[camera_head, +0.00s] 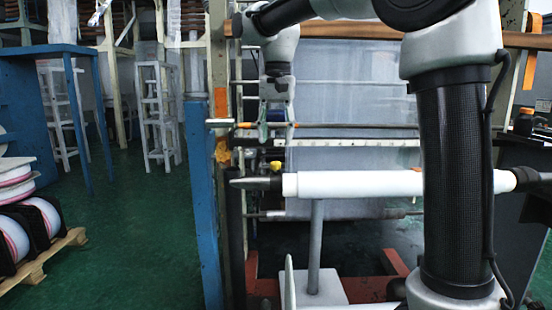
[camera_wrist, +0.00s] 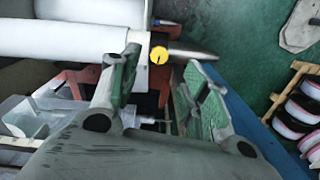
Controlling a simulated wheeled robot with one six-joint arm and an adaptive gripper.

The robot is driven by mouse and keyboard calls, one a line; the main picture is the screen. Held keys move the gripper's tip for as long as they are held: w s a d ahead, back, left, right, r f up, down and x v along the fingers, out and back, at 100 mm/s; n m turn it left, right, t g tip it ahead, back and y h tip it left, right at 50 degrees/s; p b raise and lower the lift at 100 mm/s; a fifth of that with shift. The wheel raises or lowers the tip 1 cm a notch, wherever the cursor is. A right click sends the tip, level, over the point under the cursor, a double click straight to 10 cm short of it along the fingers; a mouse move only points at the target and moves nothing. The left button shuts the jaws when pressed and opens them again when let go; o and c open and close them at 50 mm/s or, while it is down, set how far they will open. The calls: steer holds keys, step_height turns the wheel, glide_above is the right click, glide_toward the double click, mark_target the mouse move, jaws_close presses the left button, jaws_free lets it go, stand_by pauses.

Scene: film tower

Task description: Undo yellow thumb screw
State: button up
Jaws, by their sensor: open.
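The yellow thumb screw (camera_wrist: 158,55) is a small round knob with a dark mark, at the end of the white roll (camera_wrist: 70,40) beside a dark pointed spindle tip (camera_wrist: 192,51). In the head view a small yellow knob (camera_head: 276,166) shows just above the dark spindle tip (camera_head: 256,183). My gripper (camera_head: 277,136) points down above that knob, with its fingers apart. In the wrist view my gripper (camera_wrist: 164,66) is open and empty, and the screw appears between its green-padded fingertips. I see no contact; the exact gap is hard to tell.
A blue post (camera_head: 202,200) stands left of the spindle tip, with an orange-yellow piece (camera_head: 222,151) near it. A horizontal bar (camera_head: 340,126) runs behind my gripper. Reels on a pallet (camera_head: 40,260) lie at left. Green floor between is clear.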

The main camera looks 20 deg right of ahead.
mark_target(276, 163)
step_height(276, 163, down, 7)
steer(key=shift+r, duration=0.15)
steer(key=shift+c, duration=0.5)
jaws_close()
